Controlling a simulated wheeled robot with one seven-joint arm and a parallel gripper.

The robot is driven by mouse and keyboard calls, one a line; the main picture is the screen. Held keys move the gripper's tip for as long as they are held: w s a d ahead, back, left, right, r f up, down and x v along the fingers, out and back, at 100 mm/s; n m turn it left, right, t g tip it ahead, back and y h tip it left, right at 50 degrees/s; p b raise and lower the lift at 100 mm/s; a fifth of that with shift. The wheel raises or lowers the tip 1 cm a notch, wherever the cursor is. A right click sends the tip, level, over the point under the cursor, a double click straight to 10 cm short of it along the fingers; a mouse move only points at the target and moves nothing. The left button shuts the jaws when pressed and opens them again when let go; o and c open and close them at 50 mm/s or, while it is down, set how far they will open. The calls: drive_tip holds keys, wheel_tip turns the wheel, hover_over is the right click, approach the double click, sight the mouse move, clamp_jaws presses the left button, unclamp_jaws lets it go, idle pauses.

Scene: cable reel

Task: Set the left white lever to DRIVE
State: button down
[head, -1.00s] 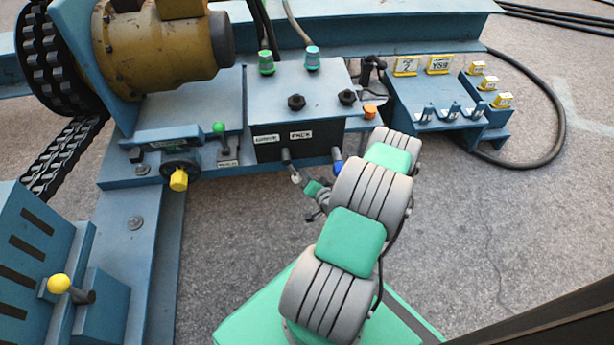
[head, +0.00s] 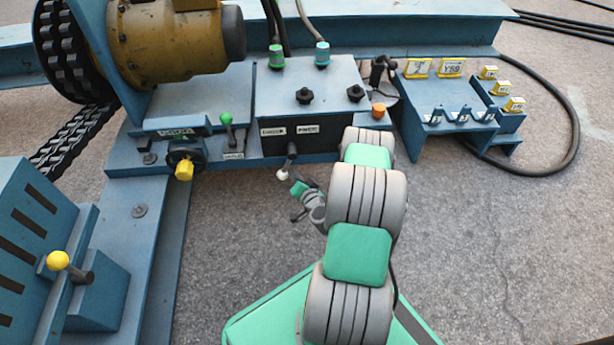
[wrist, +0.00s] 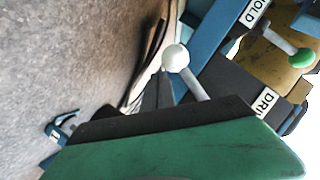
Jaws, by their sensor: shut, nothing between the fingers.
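The left white lever (head: 284,174) hangs from the front of the black-faced control box, its white ball low and its shaft leaning left, toward the side of the DRIVE label (head: 273,131). The PARK label (head: 307,129) is to its right. My gripper (head: 299,188) is shut and empty, just right of and slightly below the white ball. In the wrist view the white ball (wrist: 175,57) stands beyond the edge of my green and dark finger, and part of the DRIVE label (wrist: 265,103) shows. I cannot tell whether finger and lever touch.
A green-knobbed lever (head: 226,119) and a yellow-knobbed handwheel (head: 184,168) sit left of the box. An orange button (head: 378,110) is at its right end. A blue stand with yellow tags (head: 450,68) is farther right.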

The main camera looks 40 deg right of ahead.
sight(285, 177)
drive_tip(key=shift+w+a+r, duration=0.15)
drive_tip(key=shift+w+a, duration=0.3)
drive_tip(key=shift+a, duration=0.35)
drive_tip(key=shift+w+a+r, duration=0.1)
drive_tip(key=shift+w+a, duration=0.35)
drive_tip(key=shift+a, duration=0.35)
